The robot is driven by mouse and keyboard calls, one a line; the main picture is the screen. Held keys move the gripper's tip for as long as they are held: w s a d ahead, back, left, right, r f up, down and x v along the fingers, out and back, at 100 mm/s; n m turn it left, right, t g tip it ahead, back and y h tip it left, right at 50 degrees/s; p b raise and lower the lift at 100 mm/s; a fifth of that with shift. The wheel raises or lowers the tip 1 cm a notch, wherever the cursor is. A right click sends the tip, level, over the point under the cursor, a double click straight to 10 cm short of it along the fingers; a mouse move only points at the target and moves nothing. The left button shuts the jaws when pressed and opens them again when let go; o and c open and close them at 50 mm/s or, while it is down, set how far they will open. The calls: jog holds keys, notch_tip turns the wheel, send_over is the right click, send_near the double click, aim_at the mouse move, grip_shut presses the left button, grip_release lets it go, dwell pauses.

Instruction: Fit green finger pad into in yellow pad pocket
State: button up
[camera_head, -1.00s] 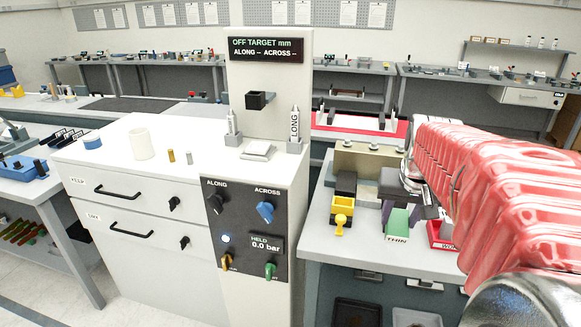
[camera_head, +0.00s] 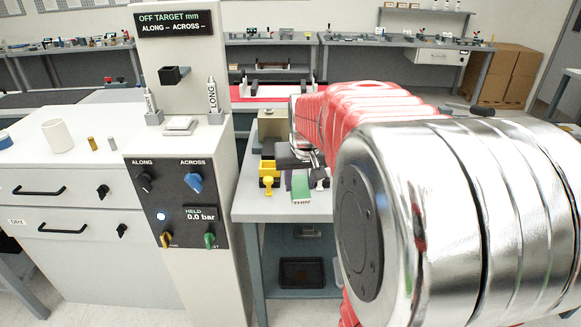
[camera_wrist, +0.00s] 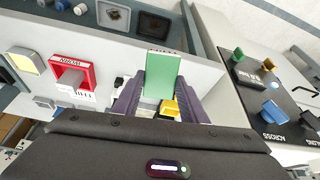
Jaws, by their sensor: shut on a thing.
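In the wrist view, the two purple fingers of my gripper (camera_wrist: 163,98) stand on either side of a flat green piece (camera_wrist: 162,78), which I take to be the finger pad. My gripper is shut on it, though the contact itself is hard to see. In the head view, green (camera_head: 301,186) shows at my gripper, above a label reading THIN. The yellow pad pocket (camera_head: 268,168) stands on the table just left of it, with a yellow knob in front. A yellow part (camera_wrist: 170,107) shows between the fingers in the wrist view. The pocket's inside is hidden.
The white test cabinet (camera_head: 190,260) with knobs is left of the table (camera_head: 262,211). My arm hides the table's right side.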

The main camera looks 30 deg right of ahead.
jog(key=w+a+f+n, duration=0.1)
jog(key=w+a+f, duration=0.2)
jog(key=a+f, duration=0.2)
jog(key=w+a+f+n+y, duration=0.1)
jog(key=a+f, duration=0.4)
jog(key=a, duration=0.6)
jog(key=w+a+f+n+y, duration=0.1)
jog(key=w+a+f+n, duration=0.2)
jog(key=a, duration=0.5)
notch_tip(320, 180, down, 2)
jog(key=shift+w+a+f+t, duration=0.15)
jog(key=shift+w+f+t, duration=0.15)
jog(key=shift+w, duration=0.5)
